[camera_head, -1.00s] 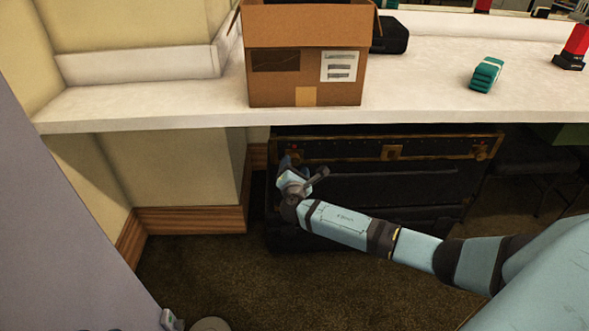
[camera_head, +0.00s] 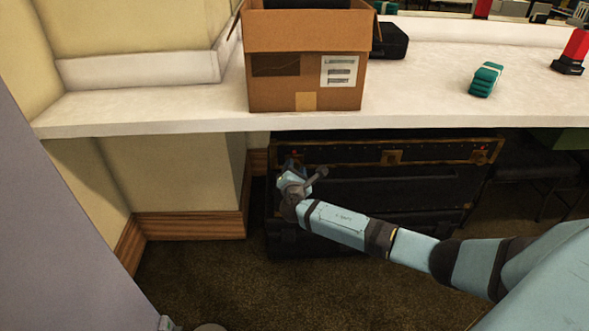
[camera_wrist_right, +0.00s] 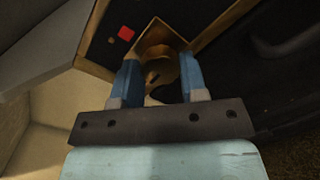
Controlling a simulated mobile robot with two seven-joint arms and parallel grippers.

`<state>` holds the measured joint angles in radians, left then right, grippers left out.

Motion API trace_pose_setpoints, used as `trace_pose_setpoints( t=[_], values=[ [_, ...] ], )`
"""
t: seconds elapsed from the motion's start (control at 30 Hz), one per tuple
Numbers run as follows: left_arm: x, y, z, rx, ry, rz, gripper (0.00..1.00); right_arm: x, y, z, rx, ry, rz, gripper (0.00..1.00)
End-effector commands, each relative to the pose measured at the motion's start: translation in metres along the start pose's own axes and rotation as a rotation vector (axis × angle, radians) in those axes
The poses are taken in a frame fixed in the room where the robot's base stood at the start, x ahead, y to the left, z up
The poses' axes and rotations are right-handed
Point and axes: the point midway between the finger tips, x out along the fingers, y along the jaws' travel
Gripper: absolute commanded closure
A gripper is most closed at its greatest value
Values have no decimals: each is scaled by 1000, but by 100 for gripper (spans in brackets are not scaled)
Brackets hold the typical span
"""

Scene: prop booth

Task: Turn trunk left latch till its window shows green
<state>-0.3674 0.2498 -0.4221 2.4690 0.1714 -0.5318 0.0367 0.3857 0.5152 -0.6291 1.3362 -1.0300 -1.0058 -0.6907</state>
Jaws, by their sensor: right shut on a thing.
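The black trunk (camera_head: 400,190) with brass-coloured edging stands under the white counter. Its left latch (camera_wrist_right: 157,45) is a brass fitting, and the small window (camera_wrist_right: 126,33) beside it shows red in the right wrist view. My right gripper (camera_wrist_right: 160,82) has its two blue fingers on either side of the latch's turning piece and is shut on it. In the head view my right gripper (camera_head: 292,168) is at the trunk's upper left corner and mostly covers the latch. My left gripper is not in view.
The counter edge (camera_head: 200,124) overhangs the trunk closely. A cardboard box (camera_head: 290,92), a black case (camera_head: 391,41) and a teal stack (camera_head: 486,79) are on the counter. A wall corner with wooden skirting (camera_head: 190,226) is left of the trunk. Carpet is clear in front.

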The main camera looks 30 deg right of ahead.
Motion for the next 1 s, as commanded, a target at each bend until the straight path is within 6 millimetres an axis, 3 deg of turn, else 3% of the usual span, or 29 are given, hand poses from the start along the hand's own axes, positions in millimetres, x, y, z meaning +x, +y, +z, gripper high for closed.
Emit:
trace_pose_setpoints(
  t=[0.27,0.87,1.0],
  values=[
    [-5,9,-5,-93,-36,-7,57,0,3,4,-131,-4,3,84],
    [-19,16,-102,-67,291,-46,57,0,2,3,-682,-25,20,84],
    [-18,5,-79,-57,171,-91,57,-1,3,2,-815,-29,26,84]
  ],
)
